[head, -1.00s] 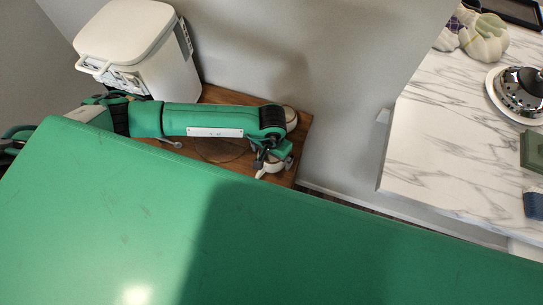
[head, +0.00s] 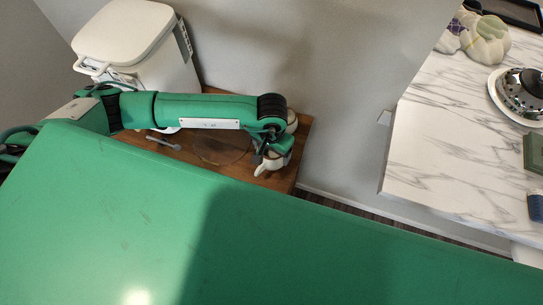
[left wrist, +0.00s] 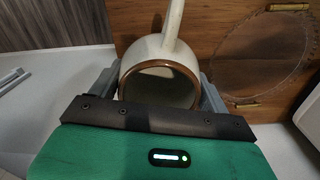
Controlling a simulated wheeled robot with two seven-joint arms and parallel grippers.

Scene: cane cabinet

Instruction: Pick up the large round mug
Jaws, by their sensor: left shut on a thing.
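The large round mug is cream-white with a brown rim (left wrist: 152,50). In the left wrist view its opening faces the camera and its handle points up in the picture. My left gripper (left wrist: 159,92) is shut on the mug, with one grey finger on each side of its body. In the head view the mug (head: 269,166) shows partly below my left gripper (head: 267,157), near the right end of the wooden cabinet top (head: 215,173). The gripper hides part of it. I cannot tell whether it is clear of the wood. My right gripper is not in view.
A round glass dish (head: 222,150) and a grey utensil (head: 164,142) lie on the cabinet top. A white bin (head: 140,45) stands behind left. A marble counter (head: 440,135) is at right.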

